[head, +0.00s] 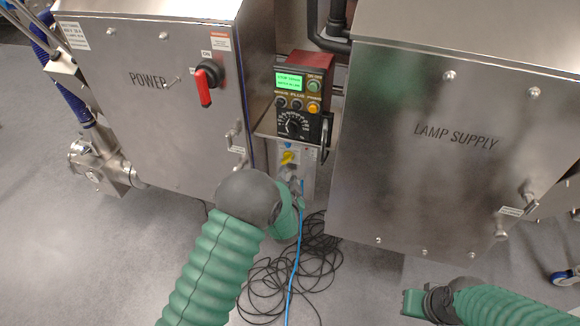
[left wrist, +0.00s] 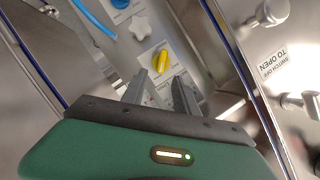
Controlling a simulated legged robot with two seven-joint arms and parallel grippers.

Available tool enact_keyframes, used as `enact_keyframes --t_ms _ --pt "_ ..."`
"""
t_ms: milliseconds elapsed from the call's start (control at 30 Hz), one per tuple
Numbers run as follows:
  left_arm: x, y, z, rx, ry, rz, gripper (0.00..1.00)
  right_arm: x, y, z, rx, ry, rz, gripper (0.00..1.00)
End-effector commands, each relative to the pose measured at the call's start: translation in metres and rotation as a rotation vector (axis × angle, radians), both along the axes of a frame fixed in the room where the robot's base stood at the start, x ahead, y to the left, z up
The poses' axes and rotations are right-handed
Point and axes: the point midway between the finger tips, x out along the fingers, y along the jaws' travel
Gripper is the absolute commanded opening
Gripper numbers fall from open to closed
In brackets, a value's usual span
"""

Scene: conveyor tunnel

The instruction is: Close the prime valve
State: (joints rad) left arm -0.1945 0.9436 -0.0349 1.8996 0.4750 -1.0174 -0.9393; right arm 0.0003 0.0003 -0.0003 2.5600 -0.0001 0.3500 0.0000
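A yellow knob (head: 288,157) sits on the small metal panel (head: 308,180) below the control box, between the two cabinets. In the left wrist view the yellow knob (left wrist: 160,62) is just beyond my left fingertips, with a white star-shaped knob (left wrist: 140,28) and a blue knob (left wrist: 121,4) along the same panel. I cannot read which is labelled prime valve. My left gripper (left wrist: 160,88) is open, its two grey fingers apart with nothing between them. In the head view my left arm hides much of it. My right gripper (head: 414,302) is low at the right, away from the panel; its fingers are unclear.
The POWER cabinet (head: 150,110) with a red switch (head: 206,86) stands left, the LAMP SUPPLY cabinet (head: 430,160) right, leaving a narrow gap. The control box (head: 300,95) is above the panel. A blue hose (head: 294,260) and coiled black cables (head: 325,250) hang and lie below.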

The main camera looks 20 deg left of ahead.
Motion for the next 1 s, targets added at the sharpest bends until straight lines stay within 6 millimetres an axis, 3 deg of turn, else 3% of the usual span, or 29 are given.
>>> enact_keyframes --t_ms 100,300,433,700,1000 --pt "0.030 0.009 -0.014 -0.001 -0.002 0.002 0.35 0.000 0.000 -0.017 0.000 0.000 0.001 0.00" --pt "0.067 0.018 -0.022 0.000 -0.002 0.002 0.35 0.000 0.000 -0.030 0.000 0.000 0.001 0.00" --pt "0.078 0.020 -0.024 0.000 0.000 0.001 0.35 0.000 0.000 -0.033 0.000 0.000 0.000 0.00" --pt "0.080 0.021 -0.023 0.000 0.001 0.000 0.35 0.000 0.000 -0.032 0.000 0.000 0.000 0.00" --pt "0.080 0.020 -0.023 0.000 0.001 0.000 0.00 0.000 0.000 -0.032 0.000 0.000 0.000 0.00"
